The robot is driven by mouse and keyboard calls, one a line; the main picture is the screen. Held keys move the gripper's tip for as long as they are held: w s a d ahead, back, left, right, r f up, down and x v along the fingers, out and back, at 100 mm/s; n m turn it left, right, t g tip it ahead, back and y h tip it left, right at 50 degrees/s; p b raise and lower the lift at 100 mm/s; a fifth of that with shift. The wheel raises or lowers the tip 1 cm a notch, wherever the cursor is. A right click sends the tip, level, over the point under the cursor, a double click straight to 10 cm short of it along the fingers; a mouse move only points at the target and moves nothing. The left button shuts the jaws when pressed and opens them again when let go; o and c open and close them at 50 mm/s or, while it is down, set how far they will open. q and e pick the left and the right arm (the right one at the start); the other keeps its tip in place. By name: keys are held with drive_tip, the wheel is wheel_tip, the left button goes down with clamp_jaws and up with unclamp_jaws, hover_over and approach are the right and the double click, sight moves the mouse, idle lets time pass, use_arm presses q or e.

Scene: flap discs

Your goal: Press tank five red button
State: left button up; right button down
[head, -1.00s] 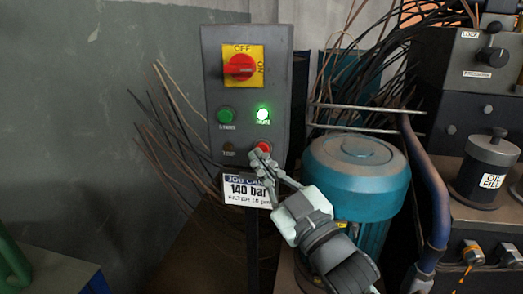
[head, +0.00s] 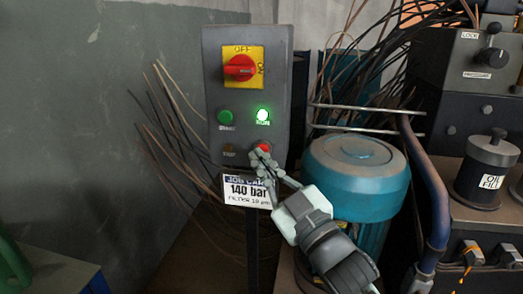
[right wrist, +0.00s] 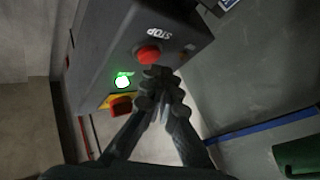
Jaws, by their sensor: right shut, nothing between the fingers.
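The red button (head: 264,148) is at the lower right of the grey control panel (head: 237,100), partly covered by my right gripper's fingertips in the head view. My right gripper (head: 262,160) is shut and empty, its fingertips at the lower edge of the button. In the right wrist view, the red button (right wrist: 149,54) shows beside the word STOP, and the shut fingertips (right wrist: 160,78) are next to it. I cannot tell whether they touch it. No tank number is readable. My left gripper is not in view.
The panel also has a red rotary switch (head: 240,67), a green button (head: 225,117) and a lit green lamp (head: 263,115). A job card (head: 247,191) hangs below.

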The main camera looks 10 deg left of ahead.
drive_tip(key=shift+w, duration=0.3)
drive_tip(key=shift+w, duration=0.5)
idle(0.8)
drive_tip(key=shift+s+p, duration=0.15)
drive_tip(key=shift+p, duration=0.15)
drive_tip(key=shift+s, duration=0.8)
drive_tip(key=shift+s+p, duration=0.1)
drive_tip(key=shift+p, duration=0.2)
drive_tip(key=s+p, duration=0.1)
drive_tip(key=s, duration=0.3)
drive_tip(key=shift+s, duration=0.4)
